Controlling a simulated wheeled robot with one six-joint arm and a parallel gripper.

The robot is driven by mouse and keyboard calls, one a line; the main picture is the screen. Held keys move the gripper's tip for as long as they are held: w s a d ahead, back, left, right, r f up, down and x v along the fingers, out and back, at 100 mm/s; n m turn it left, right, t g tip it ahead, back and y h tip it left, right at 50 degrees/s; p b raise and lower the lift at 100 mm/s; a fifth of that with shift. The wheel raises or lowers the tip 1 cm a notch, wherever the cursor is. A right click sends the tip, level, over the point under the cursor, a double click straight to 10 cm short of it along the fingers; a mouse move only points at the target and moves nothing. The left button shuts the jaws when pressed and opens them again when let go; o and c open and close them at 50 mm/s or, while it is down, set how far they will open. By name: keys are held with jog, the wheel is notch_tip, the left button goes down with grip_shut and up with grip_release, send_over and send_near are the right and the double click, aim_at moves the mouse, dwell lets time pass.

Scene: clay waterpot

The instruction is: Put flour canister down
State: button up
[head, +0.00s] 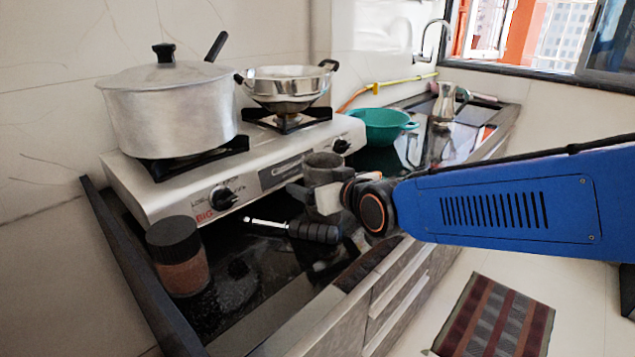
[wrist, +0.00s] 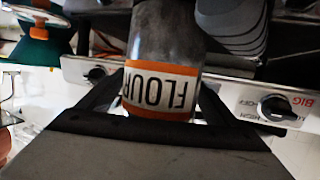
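The flour canister (head: 322,168) is a grey cylinder just in front of the stove in the head view. The wrist view shows the canister (wrist: 165,45) close up, with an orange and white FLOUR label upside down in the picture. My gripper (head: 325,197) reaches in from the right and is shut on the canister, with one dark finger on each side of it in the wrist view (wrist: 160,105). The canister looks upright over the black counter (head: 255,268). I cannot tell whether its base touches the counter.
A black-handled tool (head: 313,232) lies on the counter close to the canister. A dark-lidded jar (head: 182,270) stands at the front left. The stove (head: 265,178) behind bears a large pot (head: 170,105) and a steel pan (head: 288,90). A green colander (head: 380,125) stands farther back.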

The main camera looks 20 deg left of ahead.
jog(key=shift+r, duration=0.15)
jog(key=v, duration=1.2)
dwell(0.3)
jog(key=d+f+m+g+h, duration=0.1)
jog(key=d+f+m+h, duration=0.2)
jog(key=d, duration=0.9)
jog(key=d+f+m+h, duration=0.1)
jog(key=d+f+h, duration=0.3)
jog(key=d, duration=0.9)
jog(key=s+d+f+m+h, duration=0.1)
jog(key=s+d+f, duration=0.2)
jog(key=d, duration=0.3)
jog(key=s+d+f+m+g+h, duration=0.1)
jog(key=s+d+f+m, duration=0.1)
jog(key=d, duration=0.3)
jog(key=shift+s+d+f+g, duration=0.3)
jog(key=shift+s+d+f, duration=0.1)
jog(key=shift+s, duration=0.2)
jog(key=shift+o, duration=0.3)
jog(key=s+d+f+m+g+h, duration=0.1)
jog(key=s+d+f+m+g, duration=0.1)
jog(key=s+d, duration=0.4)
jog(key=shift+s+d+f+m+h, duration=0.4)
jog(key=shift+s+f, duration=0.3)
jog(key=shift+s, duration=0.15)
